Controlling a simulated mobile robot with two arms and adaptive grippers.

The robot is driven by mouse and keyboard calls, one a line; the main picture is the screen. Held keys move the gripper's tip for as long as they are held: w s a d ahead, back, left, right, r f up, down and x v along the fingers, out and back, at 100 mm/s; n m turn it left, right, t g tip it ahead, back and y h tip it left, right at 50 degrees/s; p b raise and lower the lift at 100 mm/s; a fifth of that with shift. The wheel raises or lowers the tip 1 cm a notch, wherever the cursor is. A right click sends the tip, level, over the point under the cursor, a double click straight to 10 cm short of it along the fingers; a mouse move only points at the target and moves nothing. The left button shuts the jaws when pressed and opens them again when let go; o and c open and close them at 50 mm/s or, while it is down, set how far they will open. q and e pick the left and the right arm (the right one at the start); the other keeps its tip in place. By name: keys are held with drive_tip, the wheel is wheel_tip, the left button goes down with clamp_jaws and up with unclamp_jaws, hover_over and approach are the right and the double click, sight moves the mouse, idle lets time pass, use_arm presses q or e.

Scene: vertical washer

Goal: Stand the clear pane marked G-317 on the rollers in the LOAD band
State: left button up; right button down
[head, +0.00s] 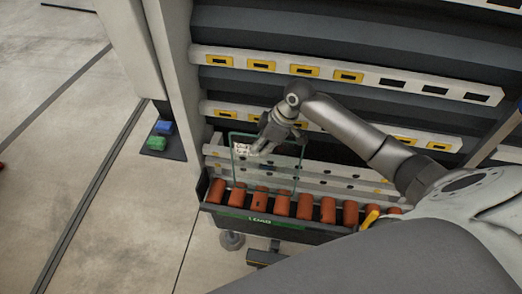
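The clear pane (280,172) is upright at the left end of the machine, with greenish edges and a white label (241,150) at its upper left. The label's writing is too small to read. The pane's lower edge is at the orange rollers (283,205); I cannot tell whether it touches them. A green marking reading LOAD (259,218) is on the dark front beam below the left rollers. My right gripper (262,150) is at the pane's top edge, its fingers overlapping the glass. Whether they are closed on it is unclear. My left gripper is out of view.
The washer's pale rails with yellow brackets (304,70) rise behind the pane. A yellow piece (370,219) is by the right rollers.

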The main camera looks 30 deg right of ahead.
drive_tip(key=shift+w+d+f+b, duration=0.4)
drive_tip(key=shift+w+f+b, duration=0.15)
drive_tip(key=shift+f+b, duration=0.25)
drive_tip(key=shift+w+d+f+b, duration=0.35)
drive_tip(key=shift+w+f+b, duration=0.25)
drive_tip(key=shift+f+b, duration=0.15)
drive_tip(key=shift+w+d+f+b, duration=0.4)
drive_tip(key=shift+w+f+b, duration=0.15)
drive_tip(key=shift+f+b, duration=0.25)
drive_tip(key=shift+f, duration=0.5)
drive_tip(key=c, duration=1.6)
unclamp_jaws()
drive_tip(key=shift+s, duration=0.1)
drive_tip(key=shift+o, duration=0.2)
drive_tip(key=v, duration=1.2)
